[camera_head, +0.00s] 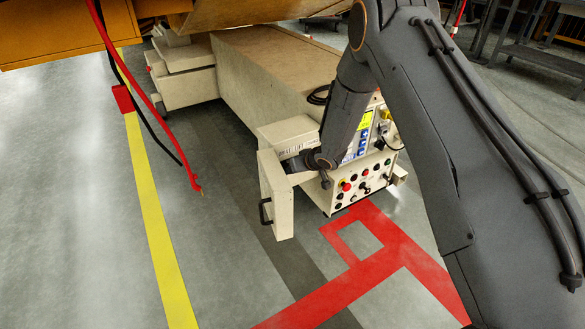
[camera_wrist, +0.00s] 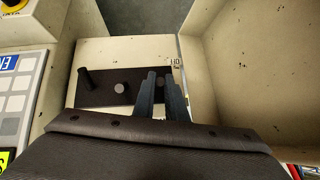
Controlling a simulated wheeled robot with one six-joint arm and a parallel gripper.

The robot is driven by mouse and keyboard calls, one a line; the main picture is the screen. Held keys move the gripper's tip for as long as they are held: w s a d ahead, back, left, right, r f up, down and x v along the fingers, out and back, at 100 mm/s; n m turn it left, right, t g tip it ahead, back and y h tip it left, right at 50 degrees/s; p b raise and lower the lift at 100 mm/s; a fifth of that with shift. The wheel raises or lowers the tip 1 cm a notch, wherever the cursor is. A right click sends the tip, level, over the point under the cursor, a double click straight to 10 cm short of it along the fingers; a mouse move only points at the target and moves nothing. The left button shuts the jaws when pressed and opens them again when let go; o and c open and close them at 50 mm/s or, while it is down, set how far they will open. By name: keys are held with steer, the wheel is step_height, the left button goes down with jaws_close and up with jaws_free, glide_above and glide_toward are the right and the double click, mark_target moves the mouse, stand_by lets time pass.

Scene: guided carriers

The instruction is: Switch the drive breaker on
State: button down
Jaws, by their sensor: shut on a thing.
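The pale carrier's control box (camera_head: 358,190) has a small cabinet with its door (camera_head: 277,197) swung open. My gripper (camera_wrist: 160,76) reaches into this cabinet; its fingers are close together, shut on what appears to be the drive breaker's handle, which they largely hide. In the wrist view a dark breaker plate (camera_wrist: 104,98) sits on the pale back wall. A dark lever (camera_wrist: 86,81) stands out at its left end, and a round grey stud (camera_wrist: 119,88) is near its middle. In the head view the fingertips are hidden. I cannot tell the breaker's on or off position.
Buttons, including a red one (camera_head: 346,186), are on the box's front. A red hose (camera_head: 150,105) hangs at the left. Open floor with a yellow stripe (camera_head: 160,235) lies in front.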

steer(key=shift+w+a+r+g+h+p, duration=0.1)
steer(key=shift+r+g+h+p, duration=0.25)
steer(key=shift+p, duration=0.7)
steer(key=shift+w+a+g+h+p, duration=0.1)
steer(key=shift+g+h+p, duration=0.15)
steer(key=shift+g+p, duration=0.55)
steer(key=shift+t, duration=0.25)
steer(key=c, duration=1.8)
jaws_free()
steer(key=p+v, duration=0.1)
steer(key=v, duration=0.6)
steer(key=shift+s+d+r+p, duration=0.15)
steer(key=shift+r+p, duration=0.15)
steer(key=shift+p, duration=0.1)
steer(key=shift+r, duration=0.1)
